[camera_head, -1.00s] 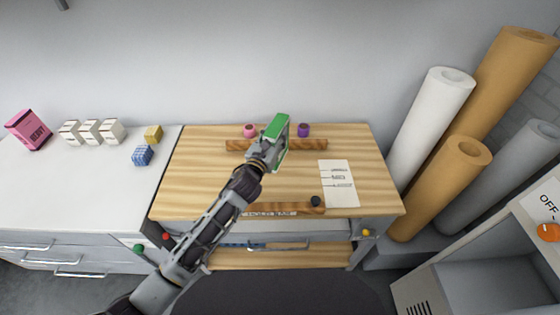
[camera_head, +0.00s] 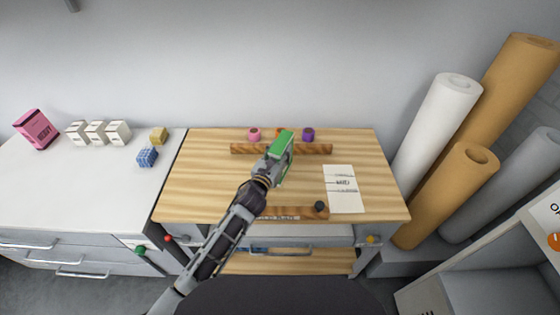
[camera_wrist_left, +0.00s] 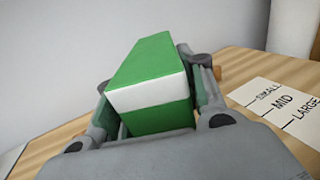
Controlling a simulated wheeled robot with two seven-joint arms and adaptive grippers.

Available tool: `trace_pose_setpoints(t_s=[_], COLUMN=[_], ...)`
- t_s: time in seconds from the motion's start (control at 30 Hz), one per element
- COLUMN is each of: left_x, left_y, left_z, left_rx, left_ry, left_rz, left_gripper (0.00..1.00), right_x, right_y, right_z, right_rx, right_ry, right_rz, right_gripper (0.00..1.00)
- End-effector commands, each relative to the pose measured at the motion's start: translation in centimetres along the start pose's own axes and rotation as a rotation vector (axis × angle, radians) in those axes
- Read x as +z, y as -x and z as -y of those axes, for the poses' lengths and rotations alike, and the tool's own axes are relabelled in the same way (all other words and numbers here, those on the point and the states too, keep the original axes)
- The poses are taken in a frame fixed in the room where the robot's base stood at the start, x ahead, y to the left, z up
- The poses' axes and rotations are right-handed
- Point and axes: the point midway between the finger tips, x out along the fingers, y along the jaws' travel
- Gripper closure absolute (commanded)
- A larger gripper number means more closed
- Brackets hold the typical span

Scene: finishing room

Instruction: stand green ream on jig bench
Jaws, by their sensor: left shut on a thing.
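The green ream (camera_head: 282,143) is a green block with a white band, held over the middle of the wooden jig bench (camera_head: 195,180). My left gripper (camera_head: 272,165) is shut on it. In the left wrist view the ream (camera_wrist_left: 150,75) sits between the two fingers (camera_wrist_left: 158,115), its long side pointing away from the palm. Whether its lower end touches the bench top is hidden by the gripper. My right gripper is not in view.
Wooden strips lie at the bench's back (camera_head: 315,149) and front (camera_head: 290,213). A pink spool (camera_head: 254,134), a purple spool (camera_head: 308,134), a black knob (camera_head: 320,207) and a size card (camera_head: 344,190) are on the bench. Paper rolls (camera_head: 440,125) stand right; a white counter (camera_head: 80,185) is left.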

Motion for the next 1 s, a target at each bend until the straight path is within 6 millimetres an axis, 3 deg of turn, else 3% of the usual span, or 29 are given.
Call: trace_pose_setpoints(t_s=[0.53,1.0], left_x=[-0.4,-3.8], left_y=[-0.1,-0.1], left_z=[0.0,0.1], left_rx=[-0.002,-0.002], left_ry=[0.001,0.002], left_rz=[0.007,0.006], left_gripper=[1.0,1.0], right_x=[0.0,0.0], right_y=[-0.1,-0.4], right_z=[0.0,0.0], right_rx=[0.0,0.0], right_ry=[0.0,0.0], right_rz=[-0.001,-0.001], right_gripper=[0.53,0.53])
